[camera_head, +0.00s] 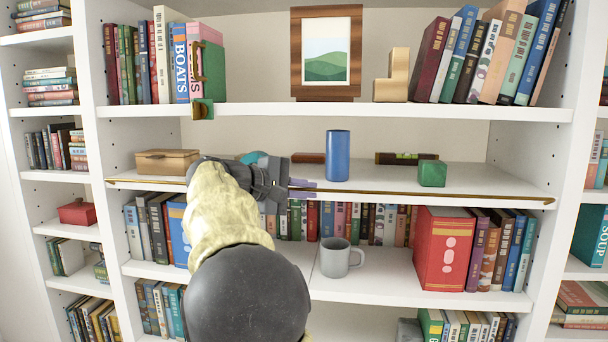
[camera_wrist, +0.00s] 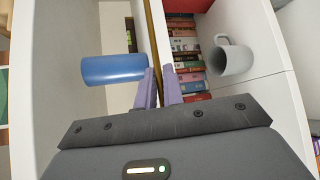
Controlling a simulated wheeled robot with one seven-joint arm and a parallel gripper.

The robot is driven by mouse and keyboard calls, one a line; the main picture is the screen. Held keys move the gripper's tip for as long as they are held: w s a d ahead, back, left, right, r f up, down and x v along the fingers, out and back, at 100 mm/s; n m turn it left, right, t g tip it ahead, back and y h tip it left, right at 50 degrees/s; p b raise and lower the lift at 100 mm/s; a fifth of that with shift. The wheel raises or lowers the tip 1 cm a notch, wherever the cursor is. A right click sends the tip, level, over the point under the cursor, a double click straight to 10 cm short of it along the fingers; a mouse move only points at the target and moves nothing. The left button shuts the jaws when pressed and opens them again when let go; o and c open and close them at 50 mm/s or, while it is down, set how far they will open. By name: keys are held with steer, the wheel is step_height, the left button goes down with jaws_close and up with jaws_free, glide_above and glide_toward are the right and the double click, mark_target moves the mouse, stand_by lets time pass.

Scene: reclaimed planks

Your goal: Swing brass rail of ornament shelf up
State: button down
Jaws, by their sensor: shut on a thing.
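The brass rail (camera_head: 430,196) is a thin bar running along the front edge of the ornament shelf (camera_head: 482,178) in the head view. It sits low, about level with the shelf board. My gripper (camera_head: 306,188) is at the rail near its middle. In the wrist view, the purple fingers of my gripper (camera_wrist: 159,88) are closed around the rail (camera_wrist: 156,35), one on each side. The part of the rail behind my arm and gripper is hidden in the head view.
On the ornament shelf stand a blue cylinder (camera_head: 338,156), a green cube (camera_head: 432,173), a wooden box (camera_head: 166,162), a spirit level (camera_head: 408,158) and a teal object partly hidden by my arm. Below are a grey mug (camera_head: 340,257) and books. Another shelf (camera_head: 300,111) lies above.

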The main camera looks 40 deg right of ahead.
steer(key=shift+d+r+n+y+p, duration=0.1)
steer(key=shift+r+n+y+p, duration=0.35)
steer(key=shift+p, duration=0.55)
steer(key=shift+w+f, duration=0.1)
steer(key=shift+f, duration=0.1)
steer(key=c, duration=1.5)
jaws_free()
steer(key=b+v, duration=0.1)
steer(key=v, duration=1.6)
steer(key=shift+w+r+b, duration=0.25)
steer(key=shift+b, duration=0.15)
steer(key=shift+w+y, duration=0.1)
steer(key=shift+y, duration=0.15)
